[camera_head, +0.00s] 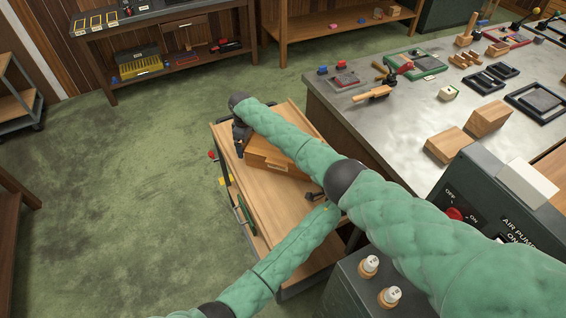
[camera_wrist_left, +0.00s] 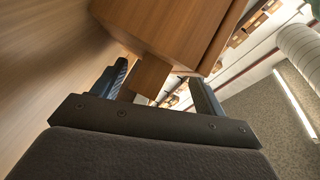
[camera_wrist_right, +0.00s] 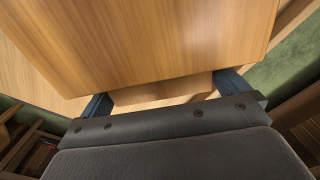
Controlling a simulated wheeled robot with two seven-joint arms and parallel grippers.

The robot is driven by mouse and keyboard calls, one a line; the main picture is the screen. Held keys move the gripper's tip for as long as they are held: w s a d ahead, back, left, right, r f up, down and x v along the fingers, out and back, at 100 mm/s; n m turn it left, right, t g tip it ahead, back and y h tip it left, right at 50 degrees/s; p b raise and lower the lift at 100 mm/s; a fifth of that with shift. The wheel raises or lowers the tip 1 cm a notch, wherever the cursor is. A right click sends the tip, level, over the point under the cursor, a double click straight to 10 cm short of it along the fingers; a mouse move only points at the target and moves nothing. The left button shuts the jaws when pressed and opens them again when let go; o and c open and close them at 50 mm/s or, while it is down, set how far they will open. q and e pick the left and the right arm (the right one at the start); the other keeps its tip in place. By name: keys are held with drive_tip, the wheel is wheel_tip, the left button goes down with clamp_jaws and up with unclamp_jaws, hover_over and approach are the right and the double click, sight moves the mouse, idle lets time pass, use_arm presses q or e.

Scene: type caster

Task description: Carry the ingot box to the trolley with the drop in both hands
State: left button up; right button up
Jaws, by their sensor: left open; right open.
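The wooden ingot box (camera_head: 264,153) is on the wooden top of the trolley (camera_head: 268,202), partly hidden by my right arm. My right gripper (camera_head: 240,140) is at the box's far left end. In the right wrist view its fingers are apart, on either side of a wooden block (camera_wrist_right: 165,92) under the box (camera_wrist_right: 150,45). My left gripper (camera_head: 314,196) is at the near right end of the box. In the left wrist view its open fingers stand on either side of a small wooden block (camera_wrist_left: 150,75) on the box's end (camera_wrist_left: 175,28). Contact is unclear in both.
A metal-topped workbench (camera_head: 400,125) with tools and wooden blocks stands right of the trolley. A grey air pump cabinet (camera_head: 450,190) is at the lower right. Shelves (camera_head: 185,50) line the back. Green floor (camera_head: 130,190) is clear on the left.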

use_arm(q)
drive_tip(key=v, duration=0.6)
drive_tip(key=shift+s, duration=0.35)
use_arm(e)
drive_tip(key=shift+r, duration=0.1)
wheel_tip(320, 180, up, 12)
drive_tip(key=shift+a, duration=0.1)
idle(0.4)
